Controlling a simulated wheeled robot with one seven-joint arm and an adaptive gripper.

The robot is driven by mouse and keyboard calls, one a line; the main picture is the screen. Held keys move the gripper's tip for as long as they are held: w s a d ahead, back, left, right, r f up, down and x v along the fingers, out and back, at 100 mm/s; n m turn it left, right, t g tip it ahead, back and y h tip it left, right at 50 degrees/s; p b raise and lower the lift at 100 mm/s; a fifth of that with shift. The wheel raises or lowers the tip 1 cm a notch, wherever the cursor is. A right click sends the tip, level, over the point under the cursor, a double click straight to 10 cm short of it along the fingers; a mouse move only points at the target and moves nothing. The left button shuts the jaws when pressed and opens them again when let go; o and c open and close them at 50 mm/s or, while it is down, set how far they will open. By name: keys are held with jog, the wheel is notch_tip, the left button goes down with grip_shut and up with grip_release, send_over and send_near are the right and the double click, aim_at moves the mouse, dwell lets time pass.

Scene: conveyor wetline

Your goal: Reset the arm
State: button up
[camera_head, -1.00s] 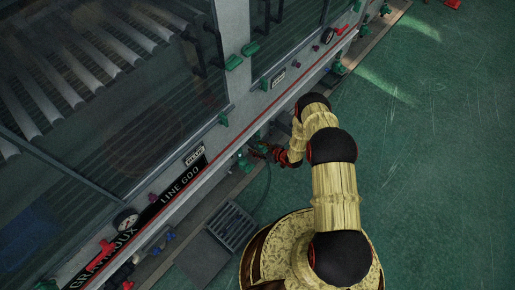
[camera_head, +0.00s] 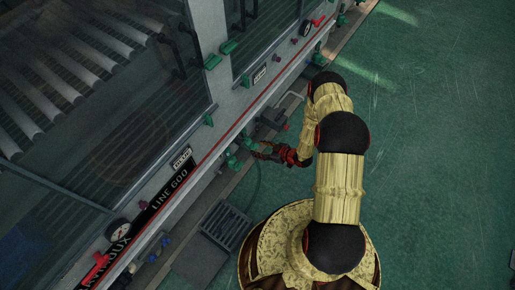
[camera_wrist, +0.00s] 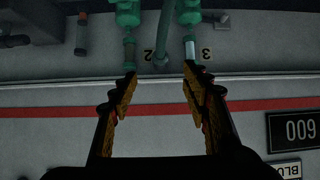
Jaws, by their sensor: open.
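My gripper (camera_head: 256,149) is at the lower side of the machine, close to green valve fittings (camera_head: 232,160) below the red stripe. In the wrist view my gripper (camera_wrist: 158,82) has its two fingers spread wide apart, with nothing between them. Beyond the fingertips are two green fittings (camera_wrist: 127,14) with pipe stubs, beside the marks 2 and 3. The left fingertip appears near the end of the left stub; whether it touches cannot be told. The right fingertip appears near the lighter stub (camera_wrist: 190,48).
The glass-fronted machine (camera_head: 225,85) fills the left side, with a gauge (camera_head: 118,229), red handles (camera_head: 97,268) and several green latches along its edge. A floor drain grate (camera_head: 226,224) lies beside it. The green floor (camera_head: 440,150) at right is clear.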

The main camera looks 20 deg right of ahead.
dwell(0.4)
jog(key=s+d+f+m+g+h, duration=0.25)
jog(key=s+d+f+g, duration=0.25)
jog(key=s+f, duration=0.4)
jog(key=s+d+r+m+g+h, duration=0.15)
jog(key=d+r, duration=0.25)
jog(key=r, duration=0.4)
jog(key=s+d+r+m+g+h, duration=0.1)
jog(key=s+d+r+g+h, duration=0.25)
jog(key=r, duration=0.55)
jog(key=s+a+r+m+p, duration=0.1)
jog(key=s+r, duration=0.1)
jog(key=r, duration=1.2)
jog(key=s+a+r+m+p, duration=0.1)
jog(key=r+m+p, duration=0.1)
jog(key=r, duration=1.2)
jog(key=s+a+r+t+p, duration=0.1)
jog(key=s+a+r+t, duration=0.1)
jog(key=r, duration=1)
jog(key=s+a+r+t+p, duration=0.1)
jog(key=s+a+r, duration=0.3)
jog(key=r, duration=0.8)
jog(key=s+a+r+t+p, duration=0.2)
jog(key=a+r, duration=0.5)
jog(key=r, duration=0.5)
jog(key=shift+s+n+t+y, duration=0.3)
jog(key=shift+s+t+y, duration=0.05)
jog(key=shift+s+t, duration=0.5)
